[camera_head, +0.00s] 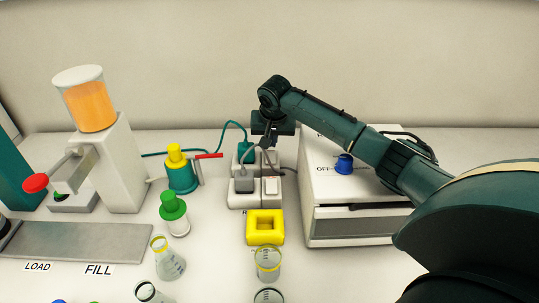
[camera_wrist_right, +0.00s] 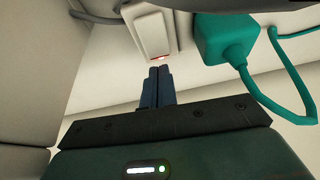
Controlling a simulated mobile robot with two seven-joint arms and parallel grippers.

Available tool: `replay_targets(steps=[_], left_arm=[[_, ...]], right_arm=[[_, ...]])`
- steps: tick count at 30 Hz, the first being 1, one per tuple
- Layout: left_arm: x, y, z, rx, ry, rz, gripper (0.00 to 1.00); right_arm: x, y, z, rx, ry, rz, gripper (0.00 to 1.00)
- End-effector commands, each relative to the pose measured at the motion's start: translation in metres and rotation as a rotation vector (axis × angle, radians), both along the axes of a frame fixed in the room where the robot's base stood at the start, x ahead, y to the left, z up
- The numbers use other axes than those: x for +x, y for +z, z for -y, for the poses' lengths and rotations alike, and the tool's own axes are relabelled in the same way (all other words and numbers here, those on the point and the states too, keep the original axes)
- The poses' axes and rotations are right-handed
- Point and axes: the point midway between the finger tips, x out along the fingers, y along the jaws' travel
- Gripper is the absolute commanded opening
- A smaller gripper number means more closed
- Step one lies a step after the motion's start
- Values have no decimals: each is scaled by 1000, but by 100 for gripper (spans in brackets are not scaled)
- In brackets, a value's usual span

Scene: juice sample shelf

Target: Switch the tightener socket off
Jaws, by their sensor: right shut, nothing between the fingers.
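A white socket block (camera_head: 240,202) stands on the table. A teal plug (camera_head: 245,150) with a teal cable sits in its rear part, and a grey plug (camera_head: 243,185) sits in front. A white rocker switch (camera_head: 271,187) is beside the grey plug. My right gripper (camera_head: 268,141) is shut and empty over the rear right of the block and hides that part. In the right wrist view the closed fingertips (camera_wrist_right: 159,70) are at the edge of a white switch (camera_wrist_right: 153,34) with a red glow; contact is unclear. The teal plug (camera_wrist_right: 224,38) is beside it.
A white box (camera_head: 330,188) with a blue knob (camera_head: 344,164) stands right of the block. A yellow holder (camera_head: 265,227) is in front. A teal device with a yellow cap (camera_head: 181,172) and a green-capped bottle (camera_head: 174,212) stand left. Glass beakers (camera_head: 268,264) are near the front.

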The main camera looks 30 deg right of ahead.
Motion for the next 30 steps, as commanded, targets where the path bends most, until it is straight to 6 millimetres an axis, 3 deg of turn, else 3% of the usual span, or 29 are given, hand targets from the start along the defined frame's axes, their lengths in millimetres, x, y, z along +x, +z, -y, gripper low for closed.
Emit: replay_targets(steps=[1, 10, 30], left_arm=[[0, -7, 0, 0, 0, 0, 36], [0, 6, 0, 0, 0, 0, 36], [0, 9, 0, 0, 0, 0, 36]], right_arm=[[-17, -47, -18, 3, 30, -76, 0], [-17, -23, -19, 3, 33, -76, 0], [-16, 31, -18, 4, 30, -67, 0]])
